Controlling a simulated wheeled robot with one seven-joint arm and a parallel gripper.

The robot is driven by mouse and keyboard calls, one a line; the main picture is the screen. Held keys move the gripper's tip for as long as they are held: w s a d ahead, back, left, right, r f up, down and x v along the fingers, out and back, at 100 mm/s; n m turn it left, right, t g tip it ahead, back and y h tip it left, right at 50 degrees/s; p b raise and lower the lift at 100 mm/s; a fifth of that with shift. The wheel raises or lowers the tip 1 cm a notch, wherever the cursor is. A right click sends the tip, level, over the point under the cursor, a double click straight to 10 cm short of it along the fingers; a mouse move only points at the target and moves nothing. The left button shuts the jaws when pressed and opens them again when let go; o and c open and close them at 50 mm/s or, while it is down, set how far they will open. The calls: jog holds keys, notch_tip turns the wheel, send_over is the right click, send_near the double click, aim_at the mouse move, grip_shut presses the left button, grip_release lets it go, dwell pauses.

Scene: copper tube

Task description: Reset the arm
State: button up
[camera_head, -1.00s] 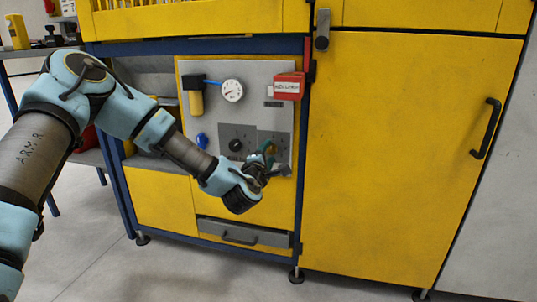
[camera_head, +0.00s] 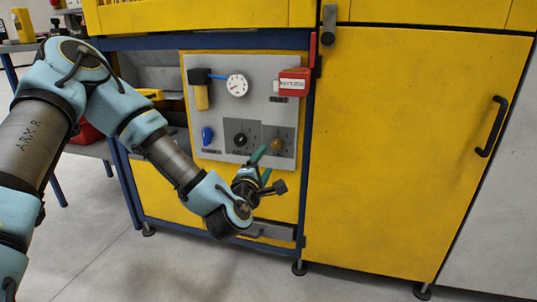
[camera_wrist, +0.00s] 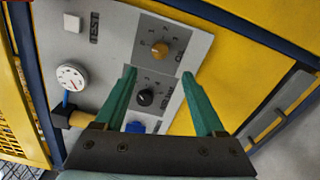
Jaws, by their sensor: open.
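My gripper (camera_head: 262,165) is in front of the lower part of a grey control panel (camera_head: 220,136) on a yellow cabinet. Its two green fingers are spread apart and nothing is between them. In the wrist view my gripper (camera_wrist: 170,90) also shows open. The panel bears a black knob (camera_head: 240,139) and an orange-brown knob (camera_head: 277,145); both show in the wrist view too, the black knob (camera_wrist: 145,97) close to the left finger. Whether the fingers touch the panel cannot be told for certain; they look apart from it.
The panel also has a white gauge (camera_head: 237,85), a blue knob (camera_head: 207,135) and a red key-lock box (camera_head: 293,82). A drawer (camera_head: 270,231) lies below. A tall yellow door (camera_head: 400,150) with a black handle (camera_head: 491,126) is at right. Grey floor in front is clear.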

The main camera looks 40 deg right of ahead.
jog(key=shift+s+a, duration=0.25)
jog(key=shift+a, duration=0.2)
jog(key=shift+w, duration=0.1)
jog(key=w+a+f+m+g+y, duration=0.25)
jog(key=w+a+m+y, duration=0.3)
jog(key=a, duration=0.65)
jog(key=w+a+f+m+g+y, duration=0.2)
jog(key=w+a+f+m+y, duration=0.3)
jog(key=a, duration=0.7)
jog(key=s+a+r+g+y, duration=0.1)
jog(key=s+a+r, duration=0.15)
jog(key=a, duration=0.65)
jog(key=s+a+r+g+y, duration=0.1)
jog(key=s+a+r+y, duration=0.15)
jog(key=a, duration=0.55)
jog(key=s+a+r+g+y, duration=0.1)
jog(key=s+a+r+g, duration=0.15)
jog(key=a, duration=0.65)
notch_tip(320, 180, up, 34)
jog(key=d+p, duration=0.1)
jog(key=p, duration=3.3)
jog(key=shift+w+t, duration=0.25)
jog(key=shift+t, duration=0.15)
